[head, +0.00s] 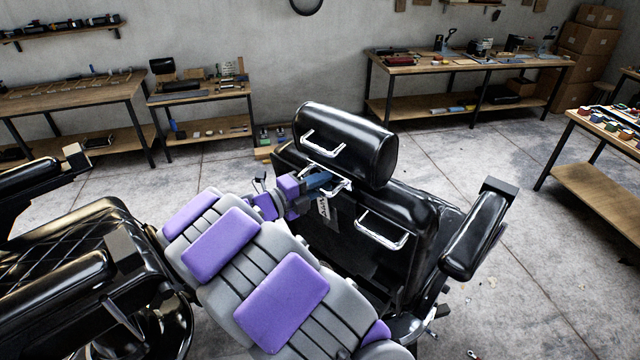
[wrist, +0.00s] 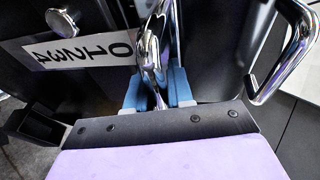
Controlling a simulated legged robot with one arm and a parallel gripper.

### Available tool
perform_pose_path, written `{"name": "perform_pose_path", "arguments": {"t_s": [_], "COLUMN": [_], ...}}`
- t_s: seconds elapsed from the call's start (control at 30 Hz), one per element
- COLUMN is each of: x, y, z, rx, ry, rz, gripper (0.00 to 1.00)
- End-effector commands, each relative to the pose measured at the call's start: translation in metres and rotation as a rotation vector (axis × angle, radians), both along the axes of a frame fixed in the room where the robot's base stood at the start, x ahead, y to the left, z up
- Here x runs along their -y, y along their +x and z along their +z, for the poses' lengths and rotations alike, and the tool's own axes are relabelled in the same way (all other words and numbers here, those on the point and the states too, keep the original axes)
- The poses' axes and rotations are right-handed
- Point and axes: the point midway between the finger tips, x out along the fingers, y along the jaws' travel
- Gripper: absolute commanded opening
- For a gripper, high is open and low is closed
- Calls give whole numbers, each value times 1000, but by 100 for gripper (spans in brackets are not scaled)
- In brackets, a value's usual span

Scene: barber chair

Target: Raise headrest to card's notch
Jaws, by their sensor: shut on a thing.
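The black padded headrest (head: 350,145) sits at the top of the barber chair's backrest (head: 405,225), with a chrome handle (head: 322,143) on its back. My gripper (head: 325,182) is behind the chair just below the headrest. In the wrist view its blue fingers (wrist: 156,92) are shut around a chrome handle (wrist: 153,55). The white card (wrist: 75,48) with dark characters, upside down here, lies left of the fingers; it shows small in the head view (head: 323,208). I cannot make out a notch.
A chrome knob (wrist: 62,22) stands by the card. Another chrome handle (head: 385,235) is lower on the backrest, and an armrest (head: 475,235) is at right. A second black chair (head: 75,250) stands left. Workbenches (head: 470,65) line the wall. Open floor lies beyond.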

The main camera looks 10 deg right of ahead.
Motion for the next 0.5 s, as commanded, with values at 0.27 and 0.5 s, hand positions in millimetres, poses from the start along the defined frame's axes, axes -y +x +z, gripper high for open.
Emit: {"name": "perform_pose_path", "arguments": {"t_s": [0.27, 0.5], "x": [-3, -9], "y": [-3, -7], "z": [12, 53], "rx": [-1, 5], "ry": [4, 3], "rz": [-2, 2], "gripper": [0, 0]}}
